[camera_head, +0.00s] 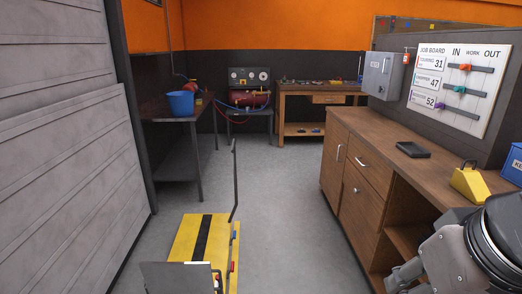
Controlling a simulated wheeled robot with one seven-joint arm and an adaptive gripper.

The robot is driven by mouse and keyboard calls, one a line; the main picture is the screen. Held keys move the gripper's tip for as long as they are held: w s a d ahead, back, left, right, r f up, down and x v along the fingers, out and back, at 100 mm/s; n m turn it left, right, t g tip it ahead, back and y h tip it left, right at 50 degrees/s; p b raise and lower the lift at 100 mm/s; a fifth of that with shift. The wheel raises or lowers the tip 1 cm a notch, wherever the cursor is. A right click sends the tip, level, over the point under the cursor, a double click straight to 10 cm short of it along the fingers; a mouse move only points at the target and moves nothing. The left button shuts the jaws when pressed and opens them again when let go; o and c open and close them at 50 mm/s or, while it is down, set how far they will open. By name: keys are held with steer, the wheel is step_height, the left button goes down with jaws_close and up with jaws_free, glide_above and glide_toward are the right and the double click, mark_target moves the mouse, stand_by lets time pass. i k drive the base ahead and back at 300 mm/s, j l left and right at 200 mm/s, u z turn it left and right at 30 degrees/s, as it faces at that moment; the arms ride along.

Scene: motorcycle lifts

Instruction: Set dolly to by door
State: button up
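A low yellow platform (186,237) with a black stripe lies on the floor at bottom centre. A thin dark upright bar (235,185) rises at its far right corner. I cannot tell whether this is the dolly or a lift; no other thing in view is clearly a dolly. A large grey panelled door (70,165) fills the left side, with a strip of floor between it and the platform. My gripper (402,277) is at the bottom right, low beside the wooden cabinet, partly cut off by the frame edge. Its opening is not clear.
A wooden counter (357,185) runs along the right, bearing a black tray (412,149) and a yellow block (469,183). A dark bench (170,109) with a blue bucket (181,103) stands back left. A wooden workbench (300,89) stands at the back. The middle floor (280,185) is clear.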

mark_target(206, 237)
steer(key=i, duration=1.85)
steer(key=i+z, duration=0.15)
steer(key=i, duration=0.35)
steer(key=i+j+z, duration=0.2)
steer(key=i, duration=0.3)
